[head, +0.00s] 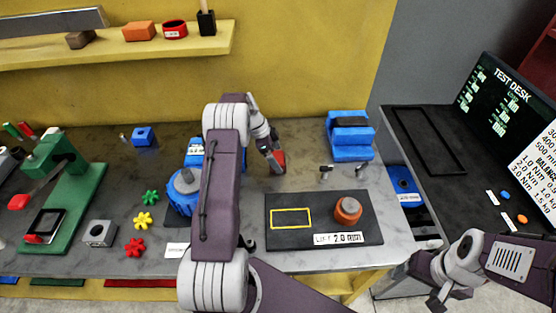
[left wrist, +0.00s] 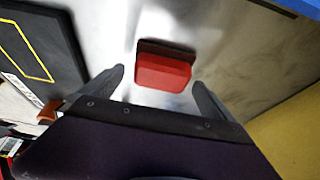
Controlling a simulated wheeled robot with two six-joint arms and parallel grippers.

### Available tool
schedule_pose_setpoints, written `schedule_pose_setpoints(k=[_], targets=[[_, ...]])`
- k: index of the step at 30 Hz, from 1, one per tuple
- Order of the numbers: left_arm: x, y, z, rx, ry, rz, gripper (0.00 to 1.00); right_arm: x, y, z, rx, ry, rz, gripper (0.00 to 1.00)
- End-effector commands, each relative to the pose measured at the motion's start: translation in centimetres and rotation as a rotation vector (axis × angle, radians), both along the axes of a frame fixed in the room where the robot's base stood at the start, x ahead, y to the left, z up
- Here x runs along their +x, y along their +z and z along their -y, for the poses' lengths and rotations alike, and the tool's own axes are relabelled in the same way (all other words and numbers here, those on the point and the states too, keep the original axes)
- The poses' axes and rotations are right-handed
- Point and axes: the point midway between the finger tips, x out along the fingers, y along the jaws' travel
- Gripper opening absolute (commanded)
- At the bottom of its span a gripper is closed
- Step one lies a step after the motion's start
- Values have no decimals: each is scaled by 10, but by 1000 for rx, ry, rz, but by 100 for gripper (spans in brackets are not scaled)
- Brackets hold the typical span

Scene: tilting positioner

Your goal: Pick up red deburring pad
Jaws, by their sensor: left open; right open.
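The red deburring pad (left wrist: 164,72) lies on the grey bench top, a red block with a dark strip along one side. In the left wrist view it sits between and just beyond the fingertips of my left gripper (left wrist: 158,80), which is open with a gap on both sides of the pad. In the head view the pad (head: 281,160) is partly hidden by my left gripper (head: 272,158), which hangs over it from above. My right gripper (head: 432,272) is open and empty at the lower right, off the bench's front edge.
A dark board (head: 325,203) with a yellow outline and an orange-topped part (head: 347,210) lies in front of the pad. A blue vise-like block (head: 350,135) stands to the right. A blue round fixture (head: 184,190) is left of my arm. Small posts (head: 326,172) stand nearby.

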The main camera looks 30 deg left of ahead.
Motion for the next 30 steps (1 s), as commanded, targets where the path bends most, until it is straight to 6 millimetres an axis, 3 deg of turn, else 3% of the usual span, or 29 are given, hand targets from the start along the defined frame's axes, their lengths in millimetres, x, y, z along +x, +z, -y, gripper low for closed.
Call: schedule_pose_setpoints(k=[3, 10, 16, 25, 30], targets=[[3, -11, 4, -1, 0, 1, 98, 0, 3, 0, 0, 0, 0, 76], [4, -13, 5, 2, 0, 3, 95, 0, 2, 0, 0, 0, 0, 76], [3, -13, 5, 1, 0, 2, 40, 0, 2, 0, 0, 0, 0, 76], [4, -10, 4, 2, 0, 3, 39, 0, 1, 0, 0, 0, 0, 76], [4, 10, 4, 3, 0, 6, 39, 0, -5, 0, 0, 0, 0, 76]])
